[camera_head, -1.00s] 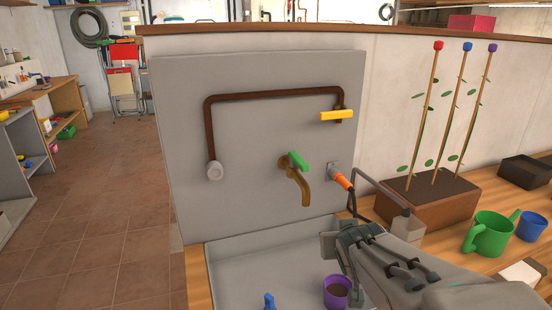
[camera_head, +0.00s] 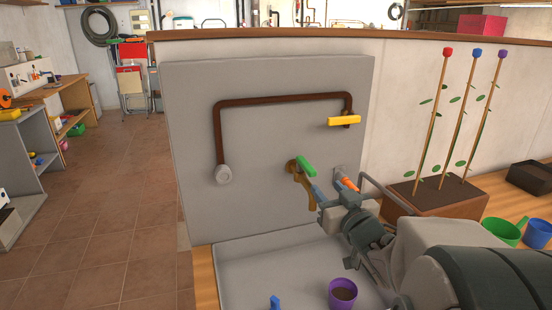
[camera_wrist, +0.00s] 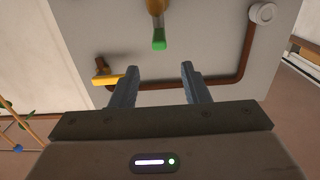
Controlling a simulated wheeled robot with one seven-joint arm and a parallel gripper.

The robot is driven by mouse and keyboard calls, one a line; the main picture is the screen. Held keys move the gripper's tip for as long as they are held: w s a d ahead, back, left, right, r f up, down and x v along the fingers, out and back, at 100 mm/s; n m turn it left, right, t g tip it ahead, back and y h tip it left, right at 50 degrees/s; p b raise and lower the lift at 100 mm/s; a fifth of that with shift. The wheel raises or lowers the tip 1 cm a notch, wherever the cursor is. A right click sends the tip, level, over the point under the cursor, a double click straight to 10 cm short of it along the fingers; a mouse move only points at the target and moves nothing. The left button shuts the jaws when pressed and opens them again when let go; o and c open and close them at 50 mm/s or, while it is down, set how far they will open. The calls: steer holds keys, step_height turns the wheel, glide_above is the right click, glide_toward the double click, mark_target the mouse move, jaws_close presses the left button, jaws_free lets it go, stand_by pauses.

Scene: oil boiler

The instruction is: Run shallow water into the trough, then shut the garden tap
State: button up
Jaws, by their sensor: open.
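The brass tap with a green lever (camera_head: 306,166) sticks out of the grey wall panel, its curved spout partly behind my gripper. Below it is the grey trough (camera_head: 250,268); I see no clear water in its visible part. My gripper (camera_head: 313,190) is open and empty, close to the tap in the head view. In the wrist view the green lever (camera_wrist: 159,40) lies beyond and between the two spread fingers (camera_wrist: 160,76), apart from them. A yellow lever (camera_head: 344,121) sits on the brown pipe, and shows again in the wrist view (camera_wrist: 108,80).
An orange-handled fitting (camera_head: 348,183) is on the panel just right of the tap, close to my arm. A purple pot (camera_head: 342,294) with dark contents and a blue object (camera_head: 275,301) are at the trough's front. A planter (camera_head: 437,197) with stakes stands right.

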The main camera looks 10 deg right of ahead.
mark_target(308, 165)
steer(key=w+p, duration=0.3)
steer(key=w, duration=0.1)
steer(key=w+a+p, duration=0.1)
steer(key=w+p, duration=0.2)
steer(key=w, duration=0.1)
steer(key=w+a+p, duration=0.1)
steer(key=w+p, duration=0.3)
steer(key=shift+w+a, duration=0.15)
steer(key=shift+w, duration=0.05)
stand_by(0.4)
jaws_close()
